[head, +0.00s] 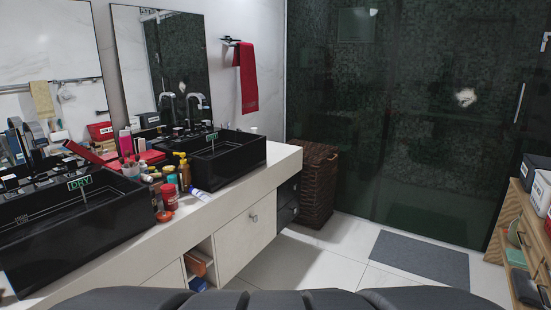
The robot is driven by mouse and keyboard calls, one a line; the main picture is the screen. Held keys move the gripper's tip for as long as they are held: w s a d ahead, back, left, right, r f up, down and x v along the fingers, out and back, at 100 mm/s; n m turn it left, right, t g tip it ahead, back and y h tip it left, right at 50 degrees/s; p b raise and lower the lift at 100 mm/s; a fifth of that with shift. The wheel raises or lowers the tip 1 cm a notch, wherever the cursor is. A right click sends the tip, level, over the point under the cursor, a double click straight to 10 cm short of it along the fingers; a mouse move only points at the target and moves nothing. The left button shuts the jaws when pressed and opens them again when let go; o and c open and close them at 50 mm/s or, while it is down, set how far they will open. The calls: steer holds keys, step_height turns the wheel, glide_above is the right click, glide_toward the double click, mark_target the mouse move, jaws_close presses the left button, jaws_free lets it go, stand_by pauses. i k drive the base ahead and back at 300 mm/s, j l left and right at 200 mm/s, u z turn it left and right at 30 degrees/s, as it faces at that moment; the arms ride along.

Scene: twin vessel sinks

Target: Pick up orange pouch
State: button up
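An orange-brown item (196,265) sits in the open shelf below the counter, between the cabinet fronts. It is small and partly shaded, and I cannot tell for sure that it is the orange pouch. A small orange-red object (165,215) lies on the counter's front edge, below a red jar (168,196); its kind is unclear. My gripper is not in view. Only dark rounded parts of my own arm show along the bottom edge, well apart from these things.
Two black vessel sinks (75,221) (228,160) stand on the pale counter (140,262), with several bottles and jars between them. A wicker basket (317,185), grey mat (420,258) and wooden shelf (528,235) stand farther right. Some tiled floor (320,257) is clear.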

mark_target(197, 266)
steer(key=i+l+u, duration=0.1)
steer(key=i, duration=0.3)
steer(key=i+l+u, duration=0.1)
steer(key=i, duration=0.3)
steer(key=i+l, duration=0.3)
steer(key=i+j+u, duration=0.05)
steer(key=i, duration=0.05)
